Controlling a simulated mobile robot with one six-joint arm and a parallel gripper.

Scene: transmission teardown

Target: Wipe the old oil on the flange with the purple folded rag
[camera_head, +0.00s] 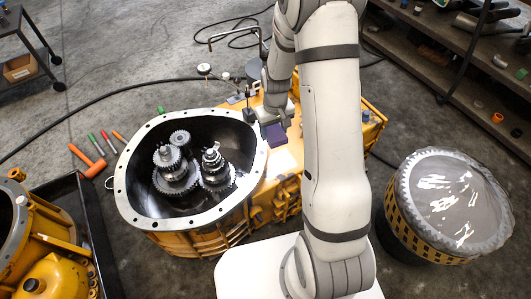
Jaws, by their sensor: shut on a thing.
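The purple folded rag (276,134) is held in my gripper (272,122), near the right rim of the open transmission housing. The gripper is shut on the rag, and my arm hides part of this area. The flange (131,164) is the pale metal ring with bolt holes around the housing's dark opening. The rag is just to the right of the flange; I cannot tell whether it touches the housing below. No oil film can be made out clearly on the flange at this size.
Gear stacks (171,165) stand inside the housing. Colored tools (92,140) lie on the floor at left, above a black tray (98,225).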

